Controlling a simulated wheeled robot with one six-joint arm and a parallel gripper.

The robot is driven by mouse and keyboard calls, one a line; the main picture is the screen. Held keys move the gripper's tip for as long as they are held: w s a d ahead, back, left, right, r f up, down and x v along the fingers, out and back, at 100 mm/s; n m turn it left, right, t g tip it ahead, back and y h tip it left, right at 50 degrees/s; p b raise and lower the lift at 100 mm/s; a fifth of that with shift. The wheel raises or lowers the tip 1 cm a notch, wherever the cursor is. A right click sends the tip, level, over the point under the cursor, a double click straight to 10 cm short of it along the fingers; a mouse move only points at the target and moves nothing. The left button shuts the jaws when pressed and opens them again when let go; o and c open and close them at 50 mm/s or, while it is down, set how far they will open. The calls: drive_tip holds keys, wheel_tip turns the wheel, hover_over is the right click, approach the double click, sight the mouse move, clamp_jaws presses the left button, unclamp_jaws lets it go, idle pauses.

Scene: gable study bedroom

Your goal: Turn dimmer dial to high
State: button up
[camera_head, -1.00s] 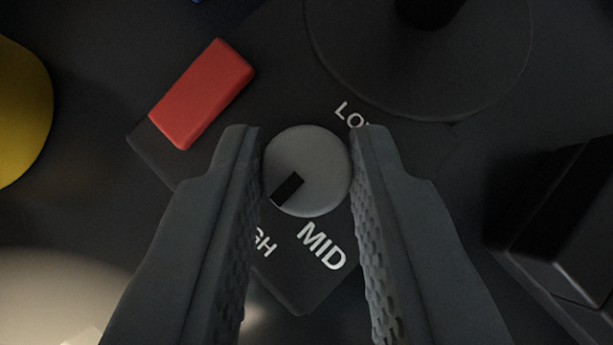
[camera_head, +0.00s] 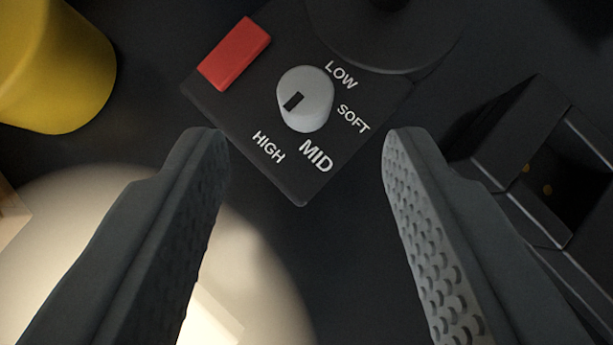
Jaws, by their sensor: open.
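The dimmer dial (camera_head: 307,98) is a round grey knob on a dark panel (camera_head: 290,178), near the top centre. Its black mark points down-left, on the side of the HIGH label (camera_head: 268,147) and a little left of it. The labels LOW (camera_head: 341,75), SOFT (camera_head: 353,118) and MID (camera_head: 316,156) run around its right and lower sides. My gripper (camera_head: 305,140) is open and empty. Its two fingers stand wide apart, clear of the dial, which appears beyond the tips and between them.
A red block-like switch (camera_head: 235,54) sits on the panel left of the dial. A round dark base (camera_head: 390,35) adjoins it above. A yellow cylinder (camera_head: 55,65) stands at left, a black box-like holder (camera_head: 560,165) at right. A bright light pool (camera_head: 250,255) lies below left.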

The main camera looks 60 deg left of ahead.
drive_tip(key=v, duration=1.1)
drive_tip(key=shift+d+r, duration=0.15)
drive_tip(key=shift+r, duration=0.05)
drive_tip(key=shift+s, duration=0.15)
drive_tip(key=s+d+r+m+t+h, duration=0.25)
drive_tip(key=d+r, duration=0.25)
drive_tip(key=d, duration=0.3)
drive_tip(key=s+d+r+m+t+h, duration=0.1)
drive_tip(key=s+d+r+m+t, duration=0.25)
drive_tip(key=d+r, duration=0.4)
drive_tip(key=s+d+r+m+t+h, duration=0.2)
drive_tip(key=s+d+r+t, duration=0.1)
drive_tip(key=s+d, duration=0.3)
drive_tip(key=s+d+r+m+t+h, duration=0.2)
drive_tip(key=s+d+r+m+t, duration=0.1)
drive_tip(key=s+d, duration=0.3)
drive_tip(key=shift+s+d+r+m+t, duration=0.3)
drive_tip(key=shift+s+d+r, duration=0.1)
drive_tip(key=shift+s+r, duration=0.45)
